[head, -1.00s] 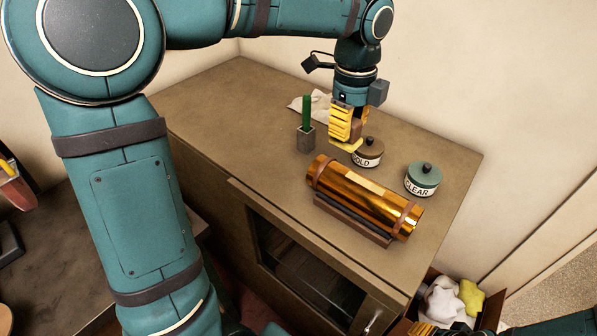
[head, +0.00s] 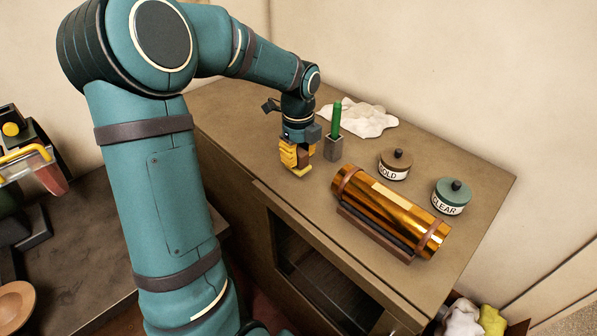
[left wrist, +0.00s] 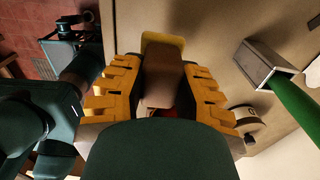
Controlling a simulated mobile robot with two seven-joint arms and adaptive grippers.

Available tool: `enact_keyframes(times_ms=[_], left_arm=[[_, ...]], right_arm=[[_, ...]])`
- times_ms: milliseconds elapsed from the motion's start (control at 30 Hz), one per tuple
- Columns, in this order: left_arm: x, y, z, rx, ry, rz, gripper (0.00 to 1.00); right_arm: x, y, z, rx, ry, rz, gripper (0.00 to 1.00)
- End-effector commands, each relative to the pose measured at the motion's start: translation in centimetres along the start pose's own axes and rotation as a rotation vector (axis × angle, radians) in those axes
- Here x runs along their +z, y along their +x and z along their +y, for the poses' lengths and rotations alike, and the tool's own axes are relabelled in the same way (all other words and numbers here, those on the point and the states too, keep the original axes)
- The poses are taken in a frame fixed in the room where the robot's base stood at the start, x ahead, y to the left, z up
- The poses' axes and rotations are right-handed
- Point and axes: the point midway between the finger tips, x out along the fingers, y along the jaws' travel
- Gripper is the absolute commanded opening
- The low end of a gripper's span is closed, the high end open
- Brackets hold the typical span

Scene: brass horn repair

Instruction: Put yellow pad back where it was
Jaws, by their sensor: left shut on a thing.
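My left gripper (head: 297,158) is shut on the brown upper part of the yellow pad. In the left wrist view the yellow pad (left wrist: 163,40) shows as a yellow edge beyond a brown block between the fingers (left wrist: 160,95). In the head view the yellow pad (head: 300,172) shows at the fingertips, low over the cabinet top near its front edge. It is left of the grey holder with the green stick. I cannot tell whether the pad touches the cabinet top. My right gripper is not in view.
The grey holder (head: 333,150) with a green stick (head: 336,118) stands close right of the gripper. A white cloth (head: 365,121), the GOLD tin (head: 396,164), the CLEAR tin (head: 451,197) and a brass tube (head: 385,208) on a cradle lie farther right. The cabinet top (head: 240,115) behind the gripper is bare.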

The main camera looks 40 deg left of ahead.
Motion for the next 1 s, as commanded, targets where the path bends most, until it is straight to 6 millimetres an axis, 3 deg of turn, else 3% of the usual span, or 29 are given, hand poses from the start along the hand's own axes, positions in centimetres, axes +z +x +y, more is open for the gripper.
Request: enact_keyframes(times_ms=[333, 800, 833, 867, 1000], left_arm=[[-0.1, 4.7, 0.0, 0.001, 0.001, 0.001, 0.00], [-0.1, 5.4, 0.0, 0.001, 0.000, 0.001, 0.00], [-0.1, 5.4, 0.0, 0.000, 0.000, 0.001, 0.43], [-0.1, 5.3, 0.0, 0.000, 0.000, 0.001, 0.54], [-0.1, 5.3, 0.0, 0.000, 0.000, 0.001, 0.54]], right_arm=[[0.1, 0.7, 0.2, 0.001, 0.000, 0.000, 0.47], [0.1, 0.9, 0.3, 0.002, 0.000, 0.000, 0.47], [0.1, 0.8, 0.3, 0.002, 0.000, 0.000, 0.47], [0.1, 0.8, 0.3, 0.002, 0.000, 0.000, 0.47], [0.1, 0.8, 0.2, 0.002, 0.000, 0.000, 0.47]])
